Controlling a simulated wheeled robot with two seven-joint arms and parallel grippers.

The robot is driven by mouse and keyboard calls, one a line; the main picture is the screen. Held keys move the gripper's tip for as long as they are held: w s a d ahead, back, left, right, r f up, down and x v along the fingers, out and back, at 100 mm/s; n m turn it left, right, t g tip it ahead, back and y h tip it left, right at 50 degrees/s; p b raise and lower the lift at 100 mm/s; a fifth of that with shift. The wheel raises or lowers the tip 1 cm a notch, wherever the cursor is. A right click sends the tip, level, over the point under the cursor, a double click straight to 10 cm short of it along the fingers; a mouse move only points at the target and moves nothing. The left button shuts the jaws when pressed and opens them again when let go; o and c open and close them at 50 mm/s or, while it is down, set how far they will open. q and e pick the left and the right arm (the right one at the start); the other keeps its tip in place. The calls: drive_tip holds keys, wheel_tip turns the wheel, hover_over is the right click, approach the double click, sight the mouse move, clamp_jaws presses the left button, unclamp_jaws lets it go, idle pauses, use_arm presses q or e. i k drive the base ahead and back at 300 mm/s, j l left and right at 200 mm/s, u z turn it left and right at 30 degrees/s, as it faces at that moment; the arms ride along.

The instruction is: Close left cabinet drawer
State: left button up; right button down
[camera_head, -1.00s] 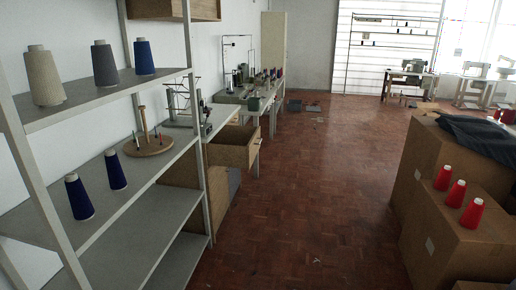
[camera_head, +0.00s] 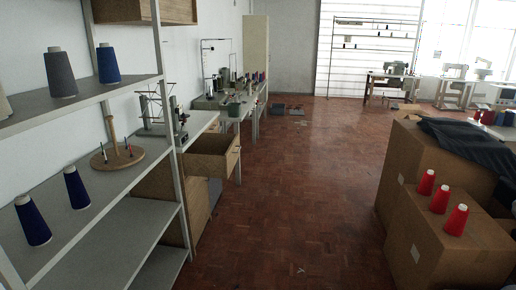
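A wooden drawer (camera_head: 232,160) stands pulled out under the worktable on the left side of the room, beyond the shelf rack. Its front panel faces the aisle and its open top shows. A wooden cabinet side (camera_head: 158,196) shows below and nearer, partly hidden behind the rack's shelves and post. I cannot tell how far the cabinet body reaches behind the rack. Neither of my grippers is in view.
A metal shelf rack (camera_head: 120,208) with thread cones fills the left foreground. Cardboard boxes (camera_head: 437,245) with red cones stand at the right, dark cloth (camera_head: 470,142) on top. The red tiled floor (camera_head: 290,200) between them is clear.

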sight(212, 156)
drive_tip(key=i+l, duration=0.2)
drive_tip(key=i, duration=0.35)
drive_tip(key=i+l, duration=0.2)
drive_tip(key=i, duration=0.3)
drive_tip(key=i+l, duration=0.2)
drive_tip(key=i, duration=0.35)
drive_tip(key=u, duration=0.05)
